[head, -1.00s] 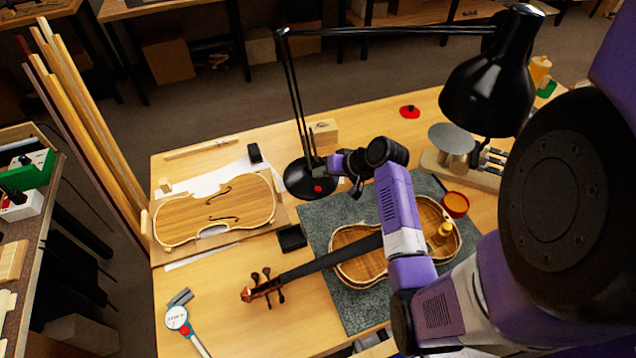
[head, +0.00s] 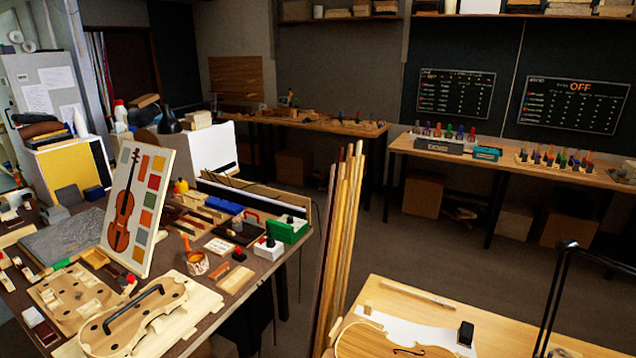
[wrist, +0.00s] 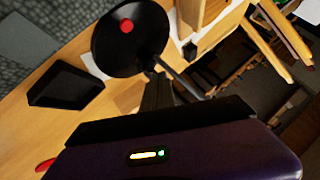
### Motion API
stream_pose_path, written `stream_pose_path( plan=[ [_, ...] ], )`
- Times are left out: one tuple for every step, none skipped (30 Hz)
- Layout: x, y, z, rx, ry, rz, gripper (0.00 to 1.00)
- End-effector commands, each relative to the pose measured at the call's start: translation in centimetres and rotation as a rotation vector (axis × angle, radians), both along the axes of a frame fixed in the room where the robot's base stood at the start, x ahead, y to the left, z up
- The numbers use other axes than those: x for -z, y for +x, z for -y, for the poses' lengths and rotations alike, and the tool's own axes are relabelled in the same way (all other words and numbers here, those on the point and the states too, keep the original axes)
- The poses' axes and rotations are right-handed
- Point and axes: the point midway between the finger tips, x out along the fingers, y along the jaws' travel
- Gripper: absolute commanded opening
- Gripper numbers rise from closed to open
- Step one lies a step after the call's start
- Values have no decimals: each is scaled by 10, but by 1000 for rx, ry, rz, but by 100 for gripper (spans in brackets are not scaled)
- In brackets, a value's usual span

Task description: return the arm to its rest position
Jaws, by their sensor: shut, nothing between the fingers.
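In the wrist view my gripper (wrist: 158,92) points out past the dark purple wrist housing (wrist: 230,150), which carries a small lit indicator. Its dark fingers are together with nothing between them. They show in front of the wooden bench, below the black round lamp base (wrist: 127,40) with its red button. I cannot tell how far above the bench they are. My arm and gripper are not in the head view.
Wrist view: a black open tray (wrist: 65,86), a grey mat (wrist: 25,55) and a small black block (wrist: 190,50) lie nearby. Head view: tall wood strips (head: 345,220) stand beside the bench (head: 400,290); the lamp's arm (head: 553,300) rises at right; a cluttered side table (head: 275,275) is left.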

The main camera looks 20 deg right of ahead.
Motion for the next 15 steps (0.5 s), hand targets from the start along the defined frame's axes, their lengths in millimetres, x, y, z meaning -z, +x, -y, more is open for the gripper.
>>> stream_pose_path(
  plan=[
    [-13, -1, 15, 39, -56, 16, 0],
    [-21, -3, 24, 66, -92, 26, 0],
    [-28, -8, 31, 104, -134, 38, 0],
    [-32, -10, 33, 130, -165, 46, 0],
    [-35, -11, 33, 150, -194, 55, 0],
    [-39, -12, 30, 174, -234, 67, 0],
    [-41, -11, 25, 186, -262, 75, 0],
    [-43, -10, 19, 198, -289, 84, 0],
    [-46, -9, 10, 210, -323, 95, 0],
    [-47, -8, 2, 215, -348, 104, 0],
    [-49, -8, -7, 219, -372, 112, 0],
    [-51, -7, -21, 221, -404, 122, 0],
    [-52, -6, -32, 220, -425, 131, 0],
    [-54, -6, -44, 218, -449, 140, 0],
    [-56, -6, -62, 210, -478, 151, 0]
  ],
)
